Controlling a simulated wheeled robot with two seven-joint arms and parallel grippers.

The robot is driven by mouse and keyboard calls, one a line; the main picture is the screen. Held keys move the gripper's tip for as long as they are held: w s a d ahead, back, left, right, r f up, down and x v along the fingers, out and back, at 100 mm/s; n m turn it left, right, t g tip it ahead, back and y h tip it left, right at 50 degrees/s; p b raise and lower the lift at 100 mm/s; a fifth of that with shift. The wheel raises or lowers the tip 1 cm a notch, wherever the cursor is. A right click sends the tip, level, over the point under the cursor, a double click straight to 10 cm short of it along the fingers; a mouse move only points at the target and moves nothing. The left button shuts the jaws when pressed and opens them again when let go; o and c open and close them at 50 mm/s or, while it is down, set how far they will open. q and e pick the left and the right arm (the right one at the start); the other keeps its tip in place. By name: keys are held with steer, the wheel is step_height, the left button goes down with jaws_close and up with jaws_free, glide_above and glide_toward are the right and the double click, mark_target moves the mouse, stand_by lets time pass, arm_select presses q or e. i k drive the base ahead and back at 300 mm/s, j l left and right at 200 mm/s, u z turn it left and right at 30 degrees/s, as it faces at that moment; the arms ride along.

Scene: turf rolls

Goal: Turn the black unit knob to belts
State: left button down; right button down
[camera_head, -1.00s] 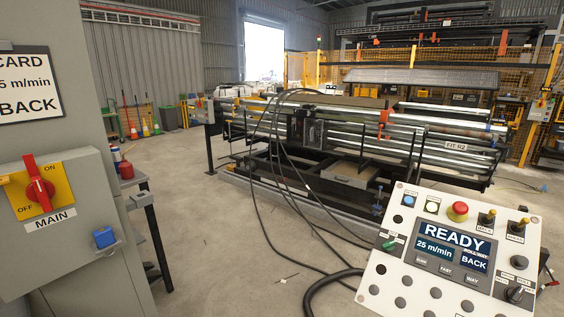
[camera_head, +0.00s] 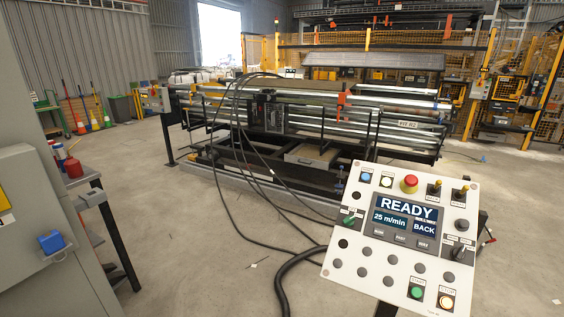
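A white control panel (camera_head: 398,285) stands tilted at the lower right. Its screen (camera_head: 404,219) reads READY, 25 m/min and BACK. The black knob (camera_head: 458,251) sits near the panel's right edge, with small labels above it that are too small to read. A green knob (camera_head: 349,219) sits at the panel's left edge. Neither of my grippers is in view.
A red mushroom button (camera_head: 409,184), two yellow-tipped toggles, and green (camera_head: 416,292) and pale (camera_head: 446,301) lit buttons share the panel. A grey cabinet (camera_head: 40,215) stands at left. A long roller machine (camera_head: 300,115) lies behind; concrete floor between is clear except for cables.

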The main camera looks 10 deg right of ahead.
mark_target(458, 254)
steer(key=z, duration=1.4)
